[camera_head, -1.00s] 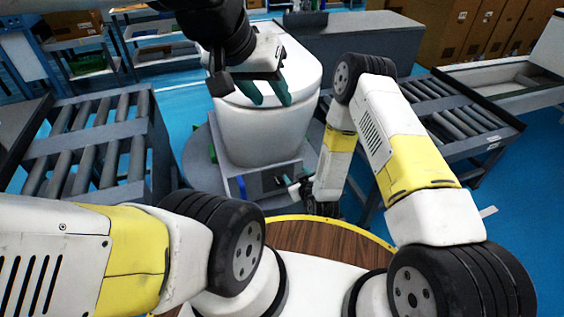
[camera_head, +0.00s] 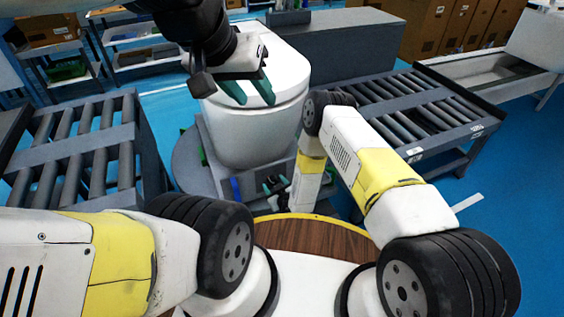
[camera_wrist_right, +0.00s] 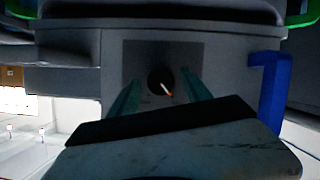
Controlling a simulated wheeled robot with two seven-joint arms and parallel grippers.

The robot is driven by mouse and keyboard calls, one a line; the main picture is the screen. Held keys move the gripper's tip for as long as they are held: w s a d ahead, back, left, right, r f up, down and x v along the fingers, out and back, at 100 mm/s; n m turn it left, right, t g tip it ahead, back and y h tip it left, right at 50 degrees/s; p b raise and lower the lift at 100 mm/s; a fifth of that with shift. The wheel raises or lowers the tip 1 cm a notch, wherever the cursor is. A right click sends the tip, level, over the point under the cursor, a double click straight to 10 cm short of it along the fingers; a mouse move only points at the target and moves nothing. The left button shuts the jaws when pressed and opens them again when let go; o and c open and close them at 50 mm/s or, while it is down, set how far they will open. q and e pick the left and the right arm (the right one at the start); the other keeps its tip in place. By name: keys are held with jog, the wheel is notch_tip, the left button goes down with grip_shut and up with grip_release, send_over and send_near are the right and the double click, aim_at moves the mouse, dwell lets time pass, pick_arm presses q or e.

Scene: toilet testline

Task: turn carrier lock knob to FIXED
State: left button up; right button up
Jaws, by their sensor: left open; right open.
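The carrier lock knob (camera_wrist_right: 160,82) is a small black round dial with a white and orange pointer, set in a dark panel on the grey carrier (camera_wrist_right: 228,75). The pointer slants toward the lower right in the right wrist view. No FIXED label is readable. My right gripper (camera_wrist_right: 161,77) is open, with one teal finger on each side of the knob in that view; contact cannot be told. In the head view my right gripper (camera_head: 275,185) is low at the carrier's front. My left gripper (camera_head: 255,92) is open and empty over the white toilet (camera_head: 250,130).
A blue bracket (camera_wrist_right: 271,90) stands right of the knob panel. Green parts (camera_wrist_right: 300,12) show at the upper corners of the wrist view. Roller conveyors flank the carrier at left (camera_head: 85,150) and right (camera_head: 410,100). Shelves and boxes stand behind.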

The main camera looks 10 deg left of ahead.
grip_shut()
jog(key=shift+w+m, duration=0.1)
jog(key=shift+m, duration=0.2)
jog(key=m+y, duration=0.1)
jog(key=m+g, duration=0.1)
jog(key=shift+d+m+y, duration=0.2)
jog(key=shift+m+y, duration=0.1)
jog(key=shift+y, duration=0.1)
jog(key=m+y, duration=0.1)
jog(key=m, duration=0.1)
jog(key=shift+f+m+g+y, duration=0.1)
jog(key=shift+m+g+y, duration=0.2)
jog(key=m+y, duration=0.1)
jog(key=m, duration=0.1)
jog(key=shift+m, duration=0.3)
jog(key=shift+f+m+y, duration=0.1)
jog(key=shift+m+y, duration=1)
jog(key=shift+m, duration=0.5)
